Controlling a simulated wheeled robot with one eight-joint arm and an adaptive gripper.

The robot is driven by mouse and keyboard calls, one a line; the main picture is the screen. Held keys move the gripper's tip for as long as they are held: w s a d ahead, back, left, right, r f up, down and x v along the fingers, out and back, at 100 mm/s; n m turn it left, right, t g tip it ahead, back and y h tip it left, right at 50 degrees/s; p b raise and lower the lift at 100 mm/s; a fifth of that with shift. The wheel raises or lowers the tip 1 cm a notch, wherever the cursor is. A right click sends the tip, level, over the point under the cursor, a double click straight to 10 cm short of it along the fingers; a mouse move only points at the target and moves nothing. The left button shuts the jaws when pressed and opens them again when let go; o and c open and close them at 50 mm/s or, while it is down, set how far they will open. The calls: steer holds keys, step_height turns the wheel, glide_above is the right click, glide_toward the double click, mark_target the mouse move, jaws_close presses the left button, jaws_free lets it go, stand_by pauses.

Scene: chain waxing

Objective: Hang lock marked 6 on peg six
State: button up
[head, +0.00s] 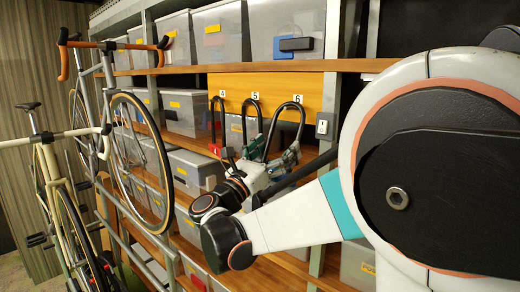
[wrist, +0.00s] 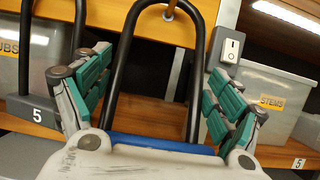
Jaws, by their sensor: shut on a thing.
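A black U-lock shackle (head: 292,110) is at the peg place labelled 6 (head: 297,98) on the yellow-orange board. My gripper (head: 276,160) is at its lower end, shut on this lock. In the wrist view the shackle (wrist: 110,80) rises between my teal-padded fingers (wrist: 158,95), and a blue strip shows at its base (wrist: 165,144). A peg end (wrist: 170,10) shows inside the top of the loop. I cannot tell whether the shackle rests on it. The lock's body and its number are mostly hidden by my gripper.
A black U-lock (head: 252,115) hangs at label 5; its body marked 5 (wrist: 38,112) is close left of my gripper. Another lock (head: 213,118) hangs further left. A switch plate (wrist: 231,47) is close on the right. Shelves with clear bins and bicycles (head: 140,150) stand around.

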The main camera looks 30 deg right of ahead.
steer(key=shift+a, duration=0.1)
steer(key=o, duration=1.7)
steer(key=shift+s, duration=0.1)
